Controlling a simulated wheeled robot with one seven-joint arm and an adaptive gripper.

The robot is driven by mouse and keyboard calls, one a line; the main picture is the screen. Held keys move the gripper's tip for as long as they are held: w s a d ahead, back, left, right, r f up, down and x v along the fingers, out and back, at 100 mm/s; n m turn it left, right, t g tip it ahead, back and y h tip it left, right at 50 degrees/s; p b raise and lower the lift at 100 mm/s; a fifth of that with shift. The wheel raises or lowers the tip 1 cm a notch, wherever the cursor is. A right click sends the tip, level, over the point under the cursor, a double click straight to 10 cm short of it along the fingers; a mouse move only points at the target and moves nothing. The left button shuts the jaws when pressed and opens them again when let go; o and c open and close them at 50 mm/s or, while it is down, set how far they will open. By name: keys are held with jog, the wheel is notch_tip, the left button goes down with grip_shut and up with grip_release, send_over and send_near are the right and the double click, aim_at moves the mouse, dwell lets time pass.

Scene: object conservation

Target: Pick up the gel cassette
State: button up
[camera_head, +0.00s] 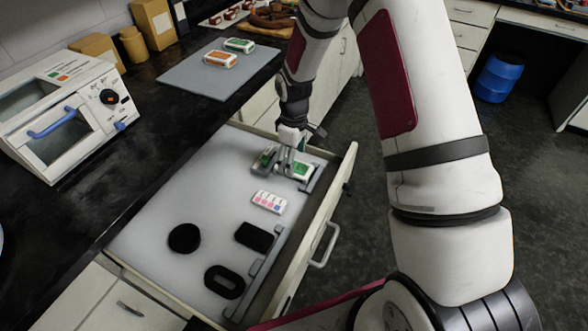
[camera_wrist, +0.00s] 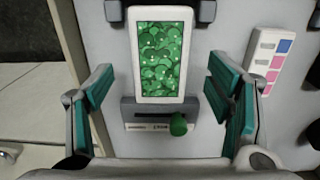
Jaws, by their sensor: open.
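A white-framed rectangular piece with a speckled green face (camera_wrist: 161,58), which looks like the gel cassette, lies in the open drawer. The head view shows it beside my gripper (camera_head: 287,163), on the right (camera_head: 302,171). In the wrist view my gripper (camera_wrist: 160,78) is open, its teal-padded fingers on either side with gaps. A grey slotted part with a green knob (camera_wrist: 178,125) lies just below the cassette in the wrist view. Nothing is visibly held. In the head view my gripper hides part of these pieces.
A white card with coloured squares (camera_head: 269,202) and black parts (camera_head: 184,238) lie in the drawer (camera_head: 150,222). Its raised walls surround my gripper's area. Green-labelled (camera_head: 239,45) and orange-labelled (camera_head: 220,59) pieces sit on a grey mat (camera_head: 190,80). A white machine (camera_head: 70,115) stands on the counter.

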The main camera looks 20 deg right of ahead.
jog(key=shift+f, duration=1.45)
jog(key=shift+c, duration=0.5)
jog(key=c, duration=1.3)
jog(key=shift+o, duration=0.2)
jog(key=shift+r, duration=0.1)
